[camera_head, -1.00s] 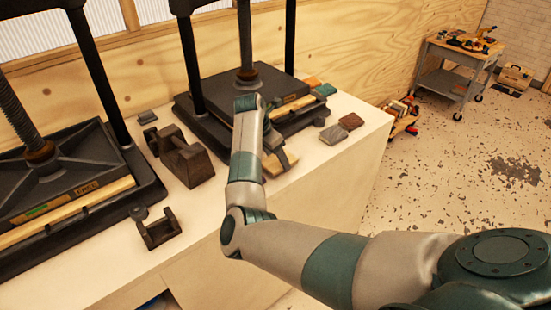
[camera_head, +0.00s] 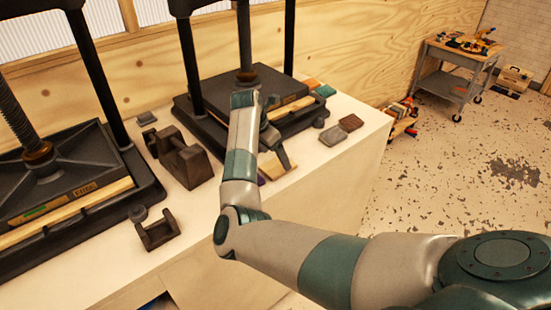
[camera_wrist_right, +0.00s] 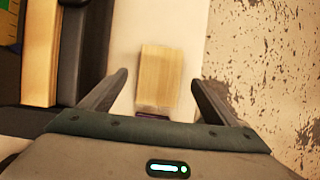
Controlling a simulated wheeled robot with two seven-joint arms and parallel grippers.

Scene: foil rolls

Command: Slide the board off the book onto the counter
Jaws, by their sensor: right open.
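A small light-wood board (camera_head: 279,166) lies near the front edge of the white counter, partly hidden by my right gripper (camera_head: 280,150). In the right wrist view the board (camera_wrist_right: 160,72) shows between and beyond the open fingers of my right gripper (camera_wrist_right: 160,79), clear of both. A dark purple sliver at the board's near end (camera_wrist_right: 152,116) looks like the book; most of it is hidden. The right gripper is empty. My left gripper is not in view.
The counter (camera_head: 330,160) has bare room right of the board. Black presses (camera_head: 265,90) stand behind it and at left. Small brown and grey blocks (camera_head: 350,122) lie to the right. A dark iron block (camera_head: 190,165) stands left of my arm.

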